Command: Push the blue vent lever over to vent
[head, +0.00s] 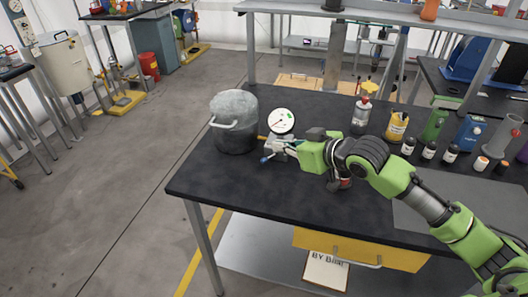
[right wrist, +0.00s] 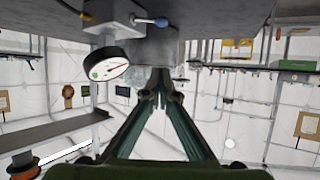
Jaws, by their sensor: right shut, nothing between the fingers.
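The blue vent lever (head: 266,159) sticks out low on the left of a grey valve block below a round white gauge (head: 282,120). My right gripper (head: 290,146) reaches in from the right, its fingers close to the block, just right of the lever. In the right wrist view the fingers (right wrist: 164,78) are shut with nothing between them. The lever's blue tip (right wrist: 161,21) shows above them, with the gauge (right wrist: 106,66) at upper left. The tips overlap the grey block (right wrist: 150,50); I cannot tell whether they touch it. My left gripper is not in view.
A grey lidded pot (head: 235,125) with a side handle stands left of the gauge on the black bench (head: 225,185). A spray bottle (head: 361,113), a yellow container (head: 397,127) and several small bottles stand to the right. The bench's front left is clear.

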